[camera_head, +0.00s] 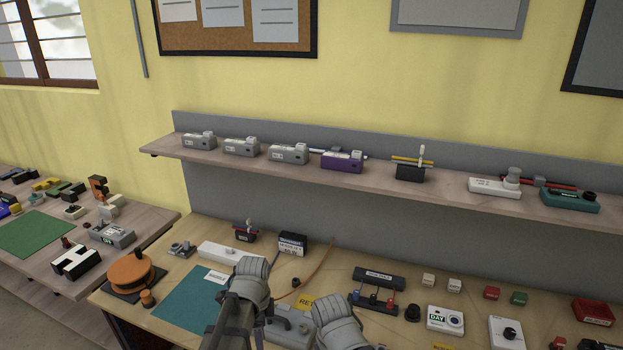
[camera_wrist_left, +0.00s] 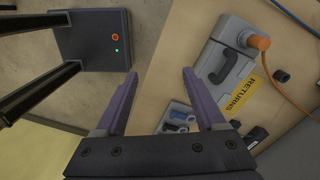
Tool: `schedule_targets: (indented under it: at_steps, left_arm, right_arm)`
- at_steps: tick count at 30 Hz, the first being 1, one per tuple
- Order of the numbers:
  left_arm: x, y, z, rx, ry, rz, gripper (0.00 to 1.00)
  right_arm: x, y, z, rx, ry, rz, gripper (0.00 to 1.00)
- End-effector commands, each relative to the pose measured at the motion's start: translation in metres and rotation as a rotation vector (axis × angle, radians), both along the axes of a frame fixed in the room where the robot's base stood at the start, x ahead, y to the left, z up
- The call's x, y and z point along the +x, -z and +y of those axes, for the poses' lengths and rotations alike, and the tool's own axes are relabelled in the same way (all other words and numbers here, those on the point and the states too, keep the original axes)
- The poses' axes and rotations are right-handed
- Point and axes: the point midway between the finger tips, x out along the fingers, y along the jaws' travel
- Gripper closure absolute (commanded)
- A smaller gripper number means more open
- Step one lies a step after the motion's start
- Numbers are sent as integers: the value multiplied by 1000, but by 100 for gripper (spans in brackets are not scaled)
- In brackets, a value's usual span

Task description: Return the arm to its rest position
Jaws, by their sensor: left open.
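My left gripper (camera_wrist_left: 160,80) is open and empty in the left wrist view, with its two purple-grey fingers spread apart. It hangs over the front edge of the workbench (camera_wrist_left: 165,60); the floor shows to the left of that edge. Nothing touches the fingers. In the head view, grey links of my arms rise at the bottom centre over the bench, and I cannot make out either gripper's fingers there. My right gripper does not show.
A grey case (camera_wrist_left: 225,65) with a dark handle and an orange knob lies beside the yellow RETURNS label (camera_wrist_left: 245,92). The bench holds a teal mat (camera_head: 190,300), an orange reel (camera_head: 131,270) and several small devices. A shelf (camera_head: 440,183) with several units runs above.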

Motion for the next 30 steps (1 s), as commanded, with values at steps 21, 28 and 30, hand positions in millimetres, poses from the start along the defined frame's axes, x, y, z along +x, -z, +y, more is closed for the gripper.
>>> schedule_targets:
  at_steps: [21, 28, 30]
  left_arm:
    - [-108, 113, -70, 92, -1058, -55, 28]
    - [-112, 115, -73, 96, -1125, -62, 28]
    - [-112, 114, -73, 96, -1125, -62, 28]
  right_arm:
    - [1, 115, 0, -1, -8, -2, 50]
    - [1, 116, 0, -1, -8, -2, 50]
    - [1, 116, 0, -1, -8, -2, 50]
